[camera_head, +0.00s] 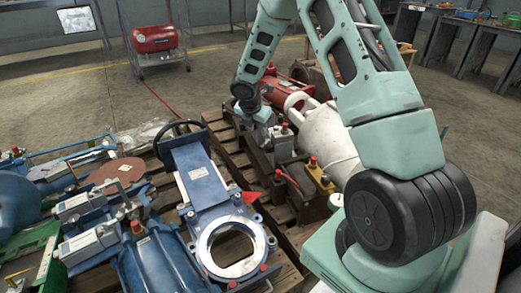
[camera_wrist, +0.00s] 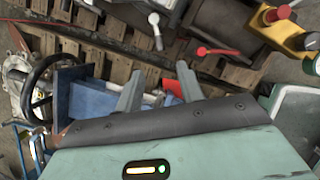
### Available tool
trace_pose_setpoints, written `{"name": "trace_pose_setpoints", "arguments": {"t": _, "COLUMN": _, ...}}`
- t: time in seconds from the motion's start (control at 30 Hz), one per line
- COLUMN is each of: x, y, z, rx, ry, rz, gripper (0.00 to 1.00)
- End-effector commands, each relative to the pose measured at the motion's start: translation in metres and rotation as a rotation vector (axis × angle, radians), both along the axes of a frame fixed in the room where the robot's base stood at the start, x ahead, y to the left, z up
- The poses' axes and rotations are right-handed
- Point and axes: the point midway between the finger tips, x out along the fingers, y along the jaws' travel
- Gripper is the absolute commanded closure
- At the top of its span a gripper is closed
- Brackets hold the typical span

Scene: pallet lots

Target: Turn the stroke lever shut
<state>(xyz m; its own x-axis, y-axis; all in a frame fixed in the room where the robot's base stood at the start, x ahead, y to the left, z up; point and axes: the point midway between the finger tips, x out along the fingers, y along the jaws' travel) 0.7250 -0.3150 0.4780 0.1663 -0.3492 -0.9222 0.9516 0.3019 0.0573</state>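No part is labelled as the stroke lever, and I cannot tell for sure which handle it is. In the wrist view, a red lever with a rounded end (camera_wrist: 216,51) lies past my fingertips, and a pale lever with a ball end (camera_wrist: 156,30) stands to its left. A red piece (camera_wrist: 173,88) shows between my fingers, apparently behind them. My gripper (camera_wrist: 160,83) is open, with nothing seen held between its two grey fingers. In the head view, my wrist is over the pallet near a grey box with a red knob (camera_head: 283,140); the fingertips are hard to make out there.
A blue gate valve (camera_head: 205,188) with a black handwheel (camera_head: 182,128) lies left of my gripper. A yellow block with a red knob (camera_head: 320,178) and a white cylinder (camera_head: 328,140) are to the right. Blue machinery (camera_head: 160,262) crowds the left.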

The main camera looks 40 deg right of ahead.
Motion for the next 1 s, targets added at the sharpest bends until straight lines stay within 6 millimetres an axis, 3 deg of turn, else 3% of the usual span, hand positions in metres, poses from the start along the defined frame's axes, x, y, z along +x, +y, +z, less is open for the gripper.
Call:
{"name": "trace_pose_setpoints", "arguments": {"t": 0.03, "x": 0.001, "y": -0.004, "z": -0.017, "rx": 0.001, "ry": 0.002, "rz": -0.002, "gripper": 0.62}}
{"name": "trace_pose_setpoints", "arguments": {"t": 0.1, "x": 0.004, "y": -0.009, "z": -0.03, "rx": 0.001, "ry": 0.001, "rz": 0.0, "gripper": 0.62}}
{"name": "trace_pose_setpoints", "arguments": {"t": 0.4, "x": 0.014, "y": -0.028, "z": -0.079, "rx": 0.001, "ry": -0.001, "rz": 0.0, "gripper": 0.62}}
{"name": "trace_pose_setpoints", "arguments": {"t": 0.6, "x": 0.016, "y": -0.034, "z": -0.093, "rx": 0.001, "ry": -0.001, "rz": 0.0, "gripper": 0.62}}
{"name": "trace_pose_setpoints", "arguments": {"t": 0.93, "x": 0.017, "y": -0.035, "z": -0.094, "rx": 0.0, "ry": -0.001, "rz": 0.0, "gripper": 0.62}}
{"name": "trace_pose_setpoints", "arguments": {"t": 1.0, "x": 0.017, "y": -0.035, "z": -0.094, "rx": 0.0, "ry": -0.001, "rz": 0.0, "gripper": 0.79}}
